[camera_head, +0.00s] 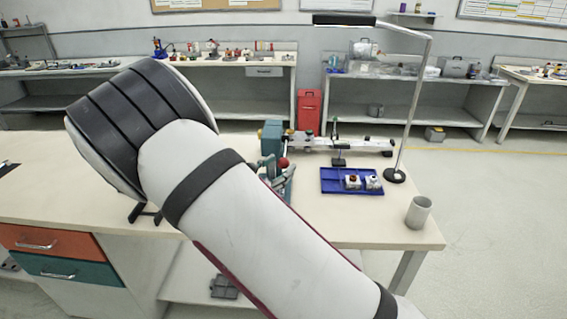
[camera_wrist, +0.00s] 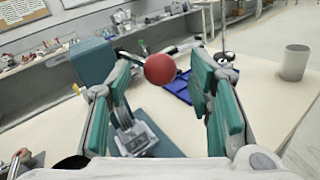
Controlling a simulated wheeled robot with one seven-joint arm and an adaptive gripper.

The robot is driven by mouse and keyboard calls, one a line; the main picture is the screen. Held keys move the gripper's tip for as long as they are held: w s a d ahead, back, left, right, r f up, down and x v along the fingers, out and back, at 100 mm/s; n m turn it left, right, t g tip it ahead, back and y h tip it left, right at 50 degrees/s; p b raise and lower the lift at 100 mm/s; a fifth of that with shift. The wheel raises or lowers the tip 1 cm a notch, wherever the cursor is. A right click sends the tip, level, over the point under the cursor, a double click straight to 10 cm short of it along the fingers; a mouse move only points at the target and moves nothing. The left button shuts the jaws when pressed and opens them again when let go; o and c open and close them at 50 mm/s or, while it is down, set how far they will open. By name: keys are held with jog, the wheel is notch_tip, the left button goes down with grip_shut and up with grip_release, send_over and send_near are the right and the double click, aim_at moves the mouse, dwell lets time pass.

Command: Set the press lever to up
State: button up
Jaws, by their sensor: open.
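The press shows as a teal block (camera_wrist: 92,60) at left in the wrist view, with a metal fitting (camera_wrist: 135,137) on a flat teal base. In the head view its teal block (camera_head: 271,138) stands just behind my arm. The lever's red ball knob (camera_wrist: 160,69) is between the two fingers of my gripper (camera_wrist: 161,78) in the wrist view. The knob also shows in the head view (camera_head: 283,162). My gripper is open, with gaps visible on both sides of the knob. The lever's rod is mostly hidden, so I cannot tell its angle.
A blue tray (camera_head: 340,187) with small white parts lies right of the press. A lamp pole (camera_head: 413,100) and a grey cup (camera_head: 418,212) stand near the table's right end. A long metal fixture (camera_head: 345,143) lies behind. My arm hides much of the middle.

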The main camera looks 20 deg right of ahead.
aim_at(285, 150)
jog(key=shift+x, duration=1.4)
jog(key=shift+d, duration=0.1)
grip_shut()
jog(key=shift+r, duration=0.1)
